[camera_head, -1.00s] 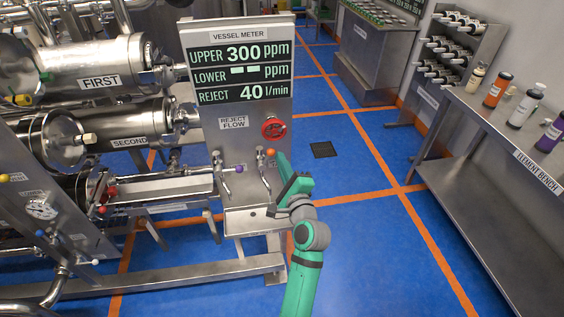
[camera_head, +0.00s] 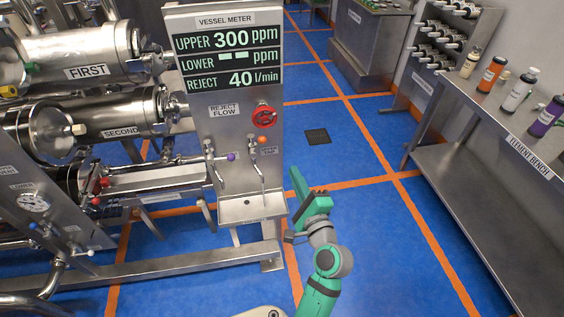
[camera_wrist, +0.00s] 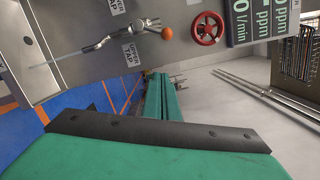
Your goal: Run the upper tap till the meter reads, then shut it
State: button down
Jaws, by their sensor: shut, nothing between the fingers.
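The upper tap (camera_head: 262,140) has an orange ball on its handle and is mounted on the front of the meter panel. The vessel meter (camera_head: 226,50) reads UPPER 300 ppm, LOWER dashes, REJECT 40 l/min. My gripper (camera_head: 297,174) is shut and empty, to the right of the tap and below it, apart from it. Its green fingers (camera_wrist: 160,85) lie together in the wrist view.
A purple-ball tap (camera_head: 231,156) is just left of the upper tap. A red reject-flow wheel (camera_head: 264,115) is above. A steel drip tray (camera_head: 250,208) is below. The element bench (camera_head: 480,110) with bottles stands right.

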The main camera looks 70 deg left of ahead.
jog(key=s+a+f+n+h, duration=0.2)
jog(key=s+a+n, duration=0.1)
jog(key=s+n, duration=0.55)
jog(key=n+t, duration=0.7)
jog(key=n, duration=1.8)
send_near(258, 147)
jog(key=s+d+r, duration=0.4)
jog(key=s, duration=0.2)
jog(key=w+a+f, duration=0.1)
jog(key=w+a, duration=0.7)
jog(key=a, duration=0.2)
jog(key=shift+f+h, duration=0.15)
jog(key=shift+h, duration=0.25)
jog(key=shift+w, duration=0.15)
